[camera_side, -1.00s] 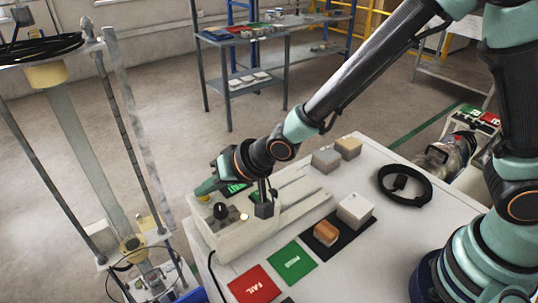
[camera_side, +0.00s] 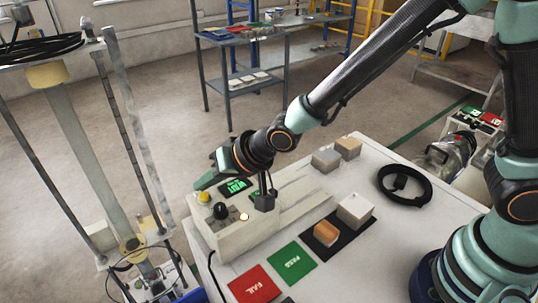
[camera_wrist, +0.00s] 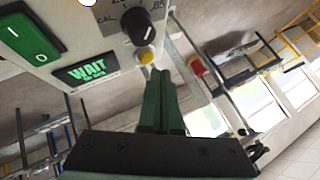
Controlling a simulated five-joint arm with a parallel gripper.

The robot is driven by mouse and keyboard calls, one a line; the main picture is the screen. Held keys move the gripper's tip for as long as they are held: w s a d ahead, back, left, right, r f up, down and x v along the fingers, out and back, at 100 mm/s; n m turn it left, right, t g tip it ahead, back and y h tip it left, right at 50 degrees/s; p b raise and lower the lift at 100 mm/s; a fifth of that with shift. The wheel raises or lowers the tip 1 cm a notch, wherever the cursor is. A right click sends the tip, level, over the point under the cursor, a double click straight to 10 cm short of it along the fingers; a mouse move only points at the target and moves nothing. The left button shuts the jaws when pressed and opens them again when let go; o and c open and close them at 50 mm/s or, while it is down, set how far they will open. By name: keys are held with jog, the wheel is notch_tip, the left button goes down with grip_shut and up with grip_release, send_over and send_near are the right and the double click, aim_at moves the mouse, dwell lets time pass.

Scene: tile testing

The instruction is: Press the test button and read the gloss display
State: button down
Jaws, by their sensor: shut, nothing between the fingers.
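The gloss tester (camera_side: 236,238) is a cream box on the left of the bench. It has a yellow button (camera_side: 204,198), a black knob (camera_side: 220,211) and a display (camera_side: 236,186) with green text. In the wrist view the display (camera_wrist: 88,70) reads "WAIT", with smaller marks below it. My gripper (camera_side: 199,186) is shut and empty, its tips just above the yellow button. In the wrist view the tips (camera_wrist: 159,72) are right beside the yellow button (camera_wrist: 146,56); I cannot tell whether they touch it.
A grey block (camera_side: 326,160) and a tan block (camera_side: 348,147) stand behind. Red FAIL (camera_side: 254,284) and green PASS (camera_side: 292,262) cards lie in front. A black cable coil (camera_side: 404,185) lies right.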

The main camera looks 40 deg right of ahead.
aim_at(210, 201)
jog(key=shift+r, duration=0.1)
jog(key=shift+r, duration=2.45)
jog(key=d+r+h, duration=0.2)
jog(key=d+r, duration=0.2)
jog(key=d, duration=0.5)
jog(key=s+d+r+n+g+h, duration=0.1)
jog(key=s+d, duration=0.6)
jog(key=d, duration=0.2)
jog(key=s+d+r+n+g+h, duration=0.1)
jog(key=s+d+r+h, duration=0.1)
jog(key=s+d, duration=0.5)
jog(key=d, duration=0.2)
jog(key=shift+d+r, duration=0.3)
jog(key=shift+d, duration=0.1)
